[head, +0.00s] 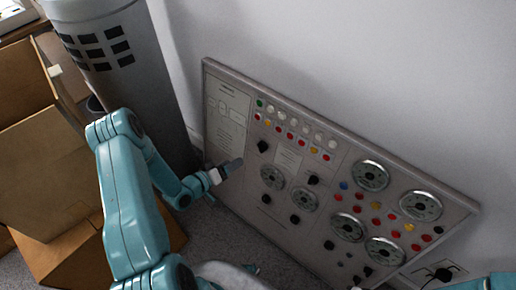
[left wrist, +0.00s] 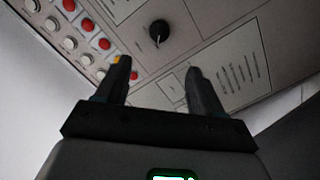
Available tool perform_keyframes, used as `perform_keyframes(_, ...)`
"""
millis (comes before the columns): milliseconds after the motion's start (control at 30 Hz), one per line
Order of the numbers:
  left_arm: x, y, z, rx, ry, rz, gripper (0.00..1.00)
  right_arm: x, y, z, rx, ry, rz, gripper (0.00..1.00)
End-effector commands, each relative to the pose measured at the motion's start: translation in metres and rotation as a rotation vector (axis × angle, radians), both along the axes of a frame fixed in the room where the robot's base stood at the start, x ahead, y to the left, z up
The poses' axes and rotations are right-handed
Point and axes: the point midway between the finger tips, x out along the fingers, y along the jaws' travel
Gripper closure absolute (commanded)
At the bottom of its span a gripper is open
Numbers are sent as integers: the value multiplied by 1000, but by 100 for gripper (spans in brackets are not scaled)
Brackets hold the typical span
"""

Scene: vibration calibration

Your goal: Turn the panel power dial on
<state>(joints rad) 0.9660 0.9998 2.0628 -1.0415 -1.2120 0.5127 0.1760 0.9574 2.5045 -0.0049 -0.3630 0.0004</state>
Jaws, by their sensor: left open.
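The grey control panel (head: 335,150) leans by the wall. A black dial (head: 263,146) sits near its upper left, beside the printed labels, and I take it to be the power dial. My left gripper (head: 231,167) is just left of and below this dial, in front of the panel. In the left wrist view, the open left gripper (left wrist: 158,82) is empty, and the dial (left wrist: 159,31) shows beyond and between its two fingertips, apart from them. A pale mark shows on the dial. My right gripper is not in view; only a bit of that arm shows at the lower right.
Rows of coloured buttons (head: 291,138), round gauges (head: 370,175) and several other black knobs cover the panel. Grey carpet shows below.

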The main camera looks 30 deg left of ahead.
Motion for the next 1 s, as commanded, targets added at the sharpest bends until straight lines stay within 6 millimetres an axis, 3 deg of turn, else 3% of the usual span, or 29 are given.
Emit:
perform_keyframes(300, 76, -15, -21, 2, -3, -6, 32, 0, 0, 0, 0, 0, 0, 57)
perform_keyframes(500, 115, -21, -32, 1, -2, -4, 32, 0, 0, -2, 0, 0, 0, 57)
perform_keyframes(700, 133, -23, -38, 0, -2, -2, 32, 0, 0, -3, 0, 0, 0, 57)
perform_keyframes(1000, 136, -23, -38, -1, -1, -2, 32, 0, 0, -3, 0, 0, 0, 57)
